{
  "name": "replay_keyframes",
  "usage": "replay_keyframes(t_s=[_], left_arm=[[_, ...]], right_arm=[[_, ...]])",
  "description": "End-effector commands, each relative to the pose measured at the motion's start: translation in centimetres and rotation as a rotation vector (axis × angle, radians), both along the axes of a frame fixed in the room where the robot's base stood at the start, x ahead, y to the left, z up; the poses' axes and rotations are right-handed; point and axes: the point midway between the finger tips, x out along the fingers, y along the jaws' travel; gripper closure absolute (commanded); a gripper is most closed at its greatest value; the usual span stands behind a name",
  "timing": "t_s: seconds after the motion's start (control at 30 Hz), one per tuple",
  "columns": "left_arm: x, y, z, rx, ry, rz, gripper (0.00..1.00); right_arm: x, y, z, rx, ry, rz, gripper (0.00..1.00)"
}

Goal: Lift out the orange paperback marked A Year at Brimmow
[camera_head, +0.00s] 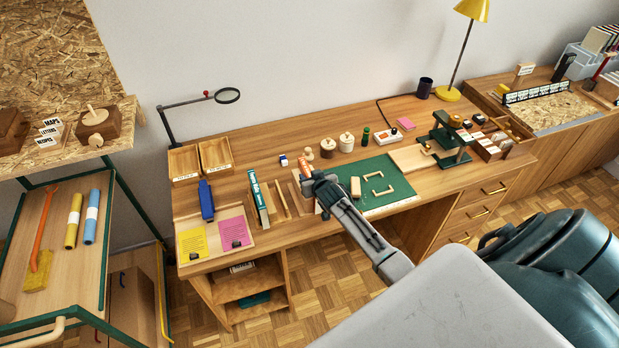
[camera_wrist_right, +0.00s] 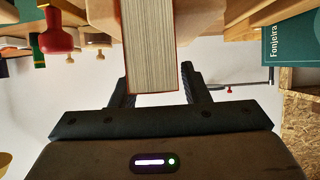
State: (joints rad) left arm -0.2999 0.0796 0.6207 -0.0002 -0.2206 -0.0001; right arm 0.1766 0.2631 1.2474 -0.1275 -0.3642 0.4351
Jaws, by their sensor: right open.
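The orange paperback (camera_head: 304,163) shows as a small orange patch at the tip of my right gripper (camera_head: 311,180) in the head view; the arm hides most of it. In the right wrist view the paperback (camera_wrist_right: 151,50) shows its pale page block with thin orange cover edges. My right gripper (camera_wrist_right: 158,82) is open, one finger to each side of the book's near end. I cannot tell if either finger touches it. No title can be read. My left gripper is in neither view.
A teal book (camera_head: 258,198) stands left of the gripper; it also shows in the wrist view (camera_wrist_right: 287,35). A green cutting mat (camera_head: 390,200) lies to the right. A blue object (camera_head: 206,200) and a magnifier (camera_head: 228,96) are farther left.

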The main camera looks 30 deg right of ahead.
Motion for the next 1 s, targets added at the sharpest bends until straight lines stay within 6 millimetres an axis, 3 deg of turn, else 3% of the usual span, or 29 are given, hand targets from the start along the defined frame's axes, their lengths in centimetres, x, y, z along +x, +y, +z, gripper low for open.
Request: replay_keyframes(t_s=[0.43, 0.77, 1.0], left_arm=[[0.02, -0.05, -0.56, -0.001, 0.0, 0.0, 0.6], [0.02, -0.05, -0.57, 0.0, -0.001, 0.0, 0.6], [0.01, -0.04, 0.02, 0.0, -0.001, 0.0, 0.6]], right_arm=[[0.7, -0.2, -0.3, 0.0, 0.0, 0.0, 0.58], [0.67, -0.19, -0.31, 0.0, 0.0, 0.0, 0.91], [0.74, -0.19, 0.52, 0.0, -0.002, 0.0, 0.91]])
